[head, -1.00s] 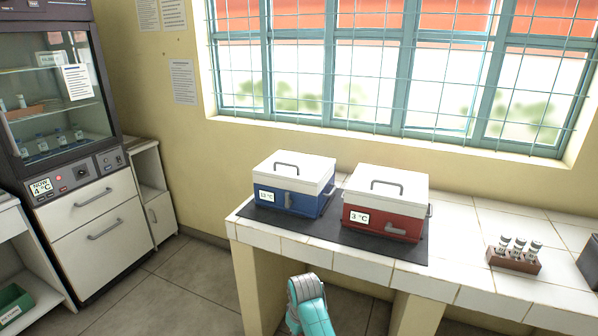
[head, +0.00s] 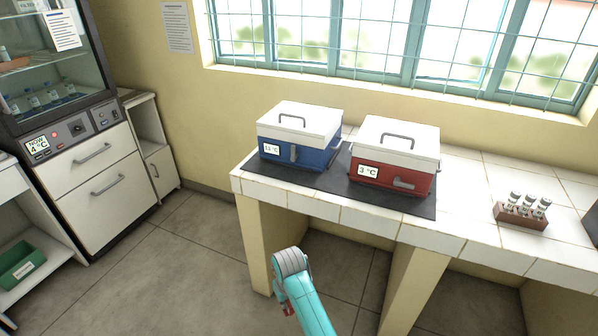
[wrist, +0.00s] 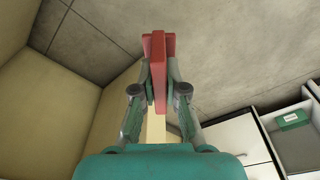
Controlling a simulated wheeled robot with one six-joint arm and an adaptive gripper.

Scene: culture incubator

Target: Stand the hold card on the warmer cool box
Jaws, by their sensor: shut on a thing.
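My gripper (wrist: 159,82) is shut on a red card (wrist: 158,48), seen nearly edge-on in the wrist view with a wider red part at its far end. I take this for the hold card; its face is hidden. In the head view my arm hangs low before the bench, with a small red patch beside it. The blue cool box (head: 318,154) has a white lid (head: 318,122) and a label that seems to read 12 °C. The red cool box (head: 375,177) to its right has a white lid (head: 378,145) and reads 3 °C. Both lids are shut and bare except for handles.
Both boxes stand on a dark mat (head: 300,178) on a white tiled bench (head: 450,225). A brown rack with several vials (head: 521,216) is at the right. A glass-fronted incubator (head: 55,90) reading 4 °C stands left. A green bin (head: 22,266) sits on the lower left shelf.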

